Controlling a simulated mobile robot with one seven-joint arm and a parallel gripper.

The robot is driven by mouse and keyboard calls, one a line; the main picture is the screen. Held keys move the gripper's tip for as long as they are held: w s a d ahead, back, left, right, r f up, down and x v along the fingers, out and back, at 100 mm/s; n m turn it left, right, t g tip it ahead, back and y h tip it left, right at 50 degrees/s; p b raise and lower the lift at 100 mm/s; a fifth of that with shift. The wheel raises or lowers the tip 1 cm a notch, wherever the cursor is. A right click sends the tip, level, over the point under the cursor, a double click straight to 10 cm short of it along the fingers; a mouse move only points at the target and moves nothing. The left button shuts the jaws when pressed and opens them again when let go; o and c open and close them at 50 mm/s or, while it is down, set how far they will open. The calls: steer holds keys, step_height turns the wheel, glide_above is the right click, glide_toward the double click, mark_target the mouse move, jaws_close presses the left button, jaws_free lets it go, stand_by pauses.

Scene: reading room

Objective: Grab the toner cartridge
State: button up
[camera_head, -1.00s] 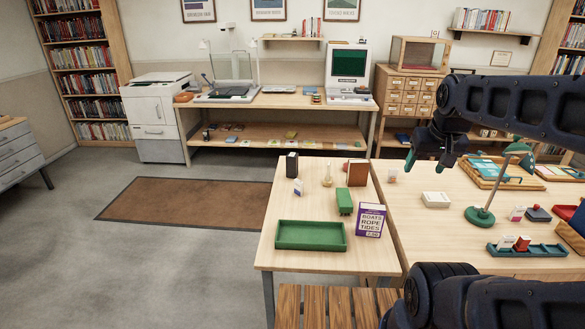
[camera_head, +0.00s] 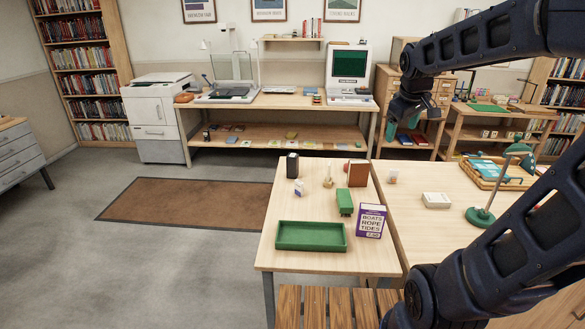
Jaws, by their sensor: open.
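A dark upright box-like thing (camera_head: 292,165) stands at the back left of the near wooden table; it may be the toner cartridge, but it is too small to tell for sure. My gripper (camera_head: 402,130) is open and empty. It hangs with its fingers down, high up and right of the dark thing, clearly apart from it.
A green lamp (camera_head: 480,217) stands on the right table.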

steer(key=w+a+f+n, duration=0.1)
steer(key=w+a+n, duration=0.25)
steer(key=w, duration=0.45)
steer(key=w+a+n, duration=0.3)
steer(key=w+n, duration=0.1)
steer(key=w, duration=0.4)
steer(key=n, duration=1.9)
glide_above(291, 156)
steer(key=s, duration=0.2)
steer(key=f, duration=2.7)
steer(key=shift+w+a+f, duration=0.2)
steer(key=shift+a+f, duration=0.05)
steer(key=shift+f, duration=0.15)
steer(key=x, duration=0.5)
steer(key=shift+d+f, duration=0.1)
steer(key=x, duration=0.5)
steer(key=shift+s+d, duration=0.15)
steer(key=shift+d, duration=0.15)
steer(key=c, duration=1.3)
